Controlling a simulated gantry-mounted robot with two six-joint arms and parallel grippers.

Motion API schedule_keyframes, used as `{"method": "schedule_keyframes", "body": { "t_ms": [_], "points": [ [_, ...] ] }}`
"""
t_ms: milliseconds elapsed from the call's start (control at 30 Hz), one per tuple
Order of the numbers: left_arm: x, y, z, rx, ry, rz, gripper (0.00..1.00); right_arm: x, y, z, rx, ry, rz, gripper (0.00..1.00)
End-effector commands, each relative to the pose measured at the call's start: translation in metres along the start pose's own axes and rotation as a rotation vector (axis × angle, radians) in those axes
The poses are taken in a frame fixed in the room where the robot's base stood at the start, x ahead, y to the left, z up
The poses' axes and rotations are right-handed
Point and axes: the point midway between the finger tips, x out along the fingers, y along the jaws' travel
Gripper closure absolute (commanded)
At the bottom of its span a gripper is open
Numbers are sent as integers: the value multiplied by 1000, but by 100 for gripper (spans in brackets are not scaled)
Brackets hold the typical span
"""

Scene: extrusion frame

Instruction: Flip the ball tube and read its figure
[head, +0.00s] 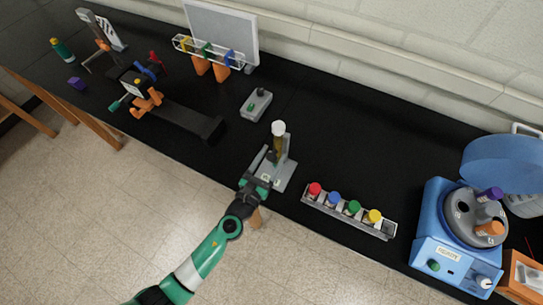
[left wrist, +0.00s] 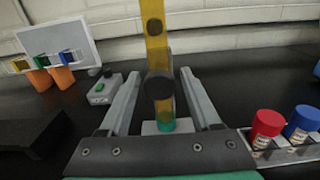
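The ball tube (head: 279,145) is an upright amber tube with a white top, held on a grey stand (head: 282,176) near the table's front edge. In the left wrist view the tube (left wrist: 154,30) stands straight ahead, with a round dark knob (left wrist: 159,85) in front of it and a teal lower end. My left gripper (head: 267,160) is at the front of the stand. In the left wrist view its two fingers (left wrist: 160,95) are spread wide, with the knob and tube showing between them and a gap on each side. No figure is readable. My right gripper is not in view.
A rack (head: 348,213) with red, blue, green and yellow caps lies to the right, and a blue centrifuge (head: 446,262) with an open lid is farther right. A small grey box with a green button (head: 256,104) is behind left. The black table (head: 350,130) behind is clear.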

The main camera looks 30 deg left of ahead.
Motion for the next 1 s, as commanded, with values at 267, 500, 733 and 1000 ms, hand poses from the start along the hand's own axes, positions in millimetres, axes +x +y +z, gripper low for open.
{"method": "schedule_keyframes", "body": {
  "t_ms": [267,500,733,1000],
  "points": [
    [0,0,0,-2,1,0,26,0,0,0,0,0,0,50],
    [-22,0,-1,-1,3,-1,26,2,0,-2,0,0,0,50],
    [-77,-1,-2,-1,3,-3,26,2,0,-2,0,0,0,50],
    [-115,0,-1,-2,1,-2,26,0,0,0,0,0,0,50]
  ]
}}
